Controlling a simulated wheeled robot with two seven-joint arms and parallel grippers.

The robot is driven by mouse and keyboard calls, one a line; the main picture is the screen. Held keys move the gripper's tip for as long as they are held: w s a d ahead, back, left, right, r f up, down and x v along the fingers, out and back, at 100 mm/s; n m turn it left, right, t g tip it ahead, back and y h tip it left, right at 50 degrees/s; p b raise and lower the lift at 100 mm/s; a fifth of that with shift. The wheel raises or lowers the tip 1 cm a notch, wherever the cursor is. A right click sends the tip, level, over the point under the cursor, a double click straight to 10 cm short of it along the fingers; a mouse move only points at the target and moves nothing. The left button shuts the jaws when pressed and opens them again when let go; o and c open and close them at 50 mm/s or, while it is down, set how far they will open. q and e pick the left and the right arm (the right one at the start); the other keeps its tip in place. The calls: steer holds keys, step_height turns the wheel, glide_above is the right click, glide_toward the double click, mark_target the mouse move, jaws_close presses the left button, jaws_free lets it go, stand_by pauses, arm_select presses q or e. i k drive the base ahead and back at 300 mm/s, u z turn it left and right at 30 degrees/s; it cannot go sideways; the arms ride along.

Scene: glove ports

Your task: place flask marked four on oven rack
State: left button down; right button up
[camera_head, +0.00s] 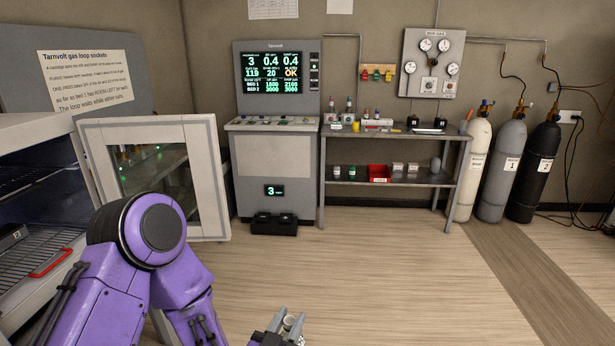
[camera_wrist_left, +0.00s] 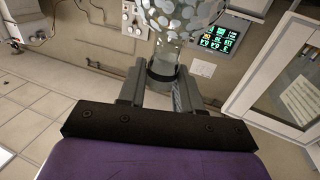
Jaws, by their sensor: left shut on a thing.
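My left gripper (camera_head: 285,326) is at the bottom of the head view, to the right of my purple arm. In the left wrist view its fingers (camera_wrist_left: 162,90) are shut on the neck of a clear glass flask (camera_wrist_left: 180,16). The flask's body is full of pale round pieces and runs out of the top of the picture. No number on it can be read. The oven (camera_head: 40,123) stands open at the left edge, with a wire oven rack (camera_head: 38,256) inside. The gripper is well to the right of the oven. My right gripper is not in view.
The oven's glass door (camera_head: 205,165) stands open towards the room. A dark thing with a pale label (camera_head: 14,235) and a red handle (camera_head: 50,263) are inside. A grey console (camera_head: 240,160), a shelf bench (camera_head: 395,182) and gas cylinders line the back wall. The middle floor is clear.

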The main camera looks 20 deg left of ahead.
mark_target(26, 258)
steer(key=u, duration=0.35)
steer(key=i, duration=1.55)
steer(key=u, duration=1.05)
steer(key=i, duration=0.4)
steer(key=u, duration=0.75)
steer(key=i, duration=0.5)
steer(key=u, duration=0.3)
